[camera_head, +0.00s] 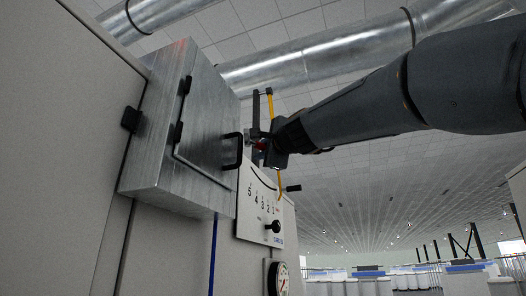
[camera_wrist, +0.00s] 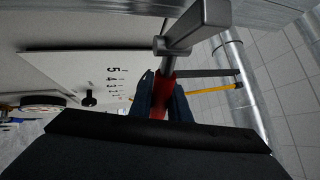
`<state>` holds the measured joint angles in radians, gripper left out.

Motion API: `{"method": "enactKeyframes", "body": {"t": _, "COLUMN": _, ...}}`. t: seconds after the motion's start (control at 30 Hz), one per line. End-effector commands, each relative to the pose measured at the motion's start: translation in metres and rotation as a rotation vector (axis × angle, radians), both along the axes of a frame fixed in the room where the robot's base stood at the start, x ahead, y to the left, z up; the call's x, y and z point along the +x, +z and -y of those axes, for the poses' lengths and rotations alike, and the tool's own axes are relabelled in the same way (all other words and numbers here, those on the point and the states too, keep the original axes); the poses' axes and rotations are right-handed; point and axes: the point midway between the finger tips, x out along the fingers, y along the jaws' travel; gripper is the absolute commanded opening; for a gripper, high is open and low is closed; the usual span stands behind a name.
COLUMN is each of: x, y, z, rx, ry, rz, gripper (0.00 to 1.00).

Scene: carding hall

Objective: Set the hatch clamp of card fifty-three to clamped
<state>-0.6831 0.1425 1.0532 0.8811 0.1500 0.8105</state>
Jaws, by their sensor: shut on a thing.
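The hatch (camera_head: 208,135) is a metal door with a black pull handle (camera_head: 233,151) on a grey duct box, and it looks closed. Beside it is the hatch clamp, a grey metal lever (camera_wrist: 196,24) with a red grip (camera_wrist: 165,92). My gripper (camera_wrist: 164,88) is shut on the red grip, with a dark finger on each side. In the head view my gripper (camera_head: 263,148) reaches in from the right, and only a bit of red shows there. The clamp's latching end is hidden, so I cannot tell if it is clamped.
A white scale plate (camera_head: 254,205) numbered 5 downward carries a black knob (camera_head: 274,227). A round gauge (camera_head: 279,279) sits below it. A yellow bar (camera_head: 270,106) stands close behind my gripper. Round ducts (camera_head: 300,62) run overhead. The hall at right is open.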

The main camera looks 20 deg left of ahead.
Motion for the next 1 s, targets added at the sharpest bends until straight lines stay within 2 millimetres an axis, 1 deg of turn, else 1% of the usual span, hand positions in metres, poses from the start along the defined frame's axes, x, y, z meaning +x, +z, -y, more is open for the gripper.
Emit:
{"method": "enactKeyframes", "body": {"t": 0.1, "x": -0.001, "y": -0.001, "z": -0.001, "rx": -0.004, "ry": 0.003, "rz": -0.001, "gripper": 0.0}}
{"method": "enactKeyframes", "body": {"t": 0.13, "x": 0.0, "y": -0.002, "z": -0.001, "rx": -0.004, "ry": 0.003, "rz": -0.001, "gripper": 0.18}}
{"method": "enactKeyframes", "body": {"t": 0.23, "x": 0.001, "y": -0.001, "z": 0.001, "rx": -0.003, "ry": 0.0, "rz": -0.001, "gripper": 0.35}}
{"method": "enactKeyframes", "body": {"t": 0.5, "x": 0.003, "y": -0.001, "z": 0.003, "rx": -0.001, "ry": -0.005, "rz": -0.001, "gripper": 0.35}}
{"method": "enactKeyframes", "body": {"t": 0.63, "x": -0.001, "y": -0.002, "z": 0.007, "rx": -0.001, "ry": -0.005, "rz": 0.0, "gripper": 0.35}}
{"method": "enactKeyframes", "body": {"t": 0.77, "x": -0.011, "y": -0.007, "z": 0.017, "rx": 0.001, "ry": -0.004, "rz": 0.0, "gripper": 0.35}}
{"method": "enactKeyframes", "body": {"t": 1.0, "x": -0.036, "y": -0.018, "z": 0.041, "rx": -0.001, "ry": -0.002, "rz": 0.001, "gripper": 0.35}}
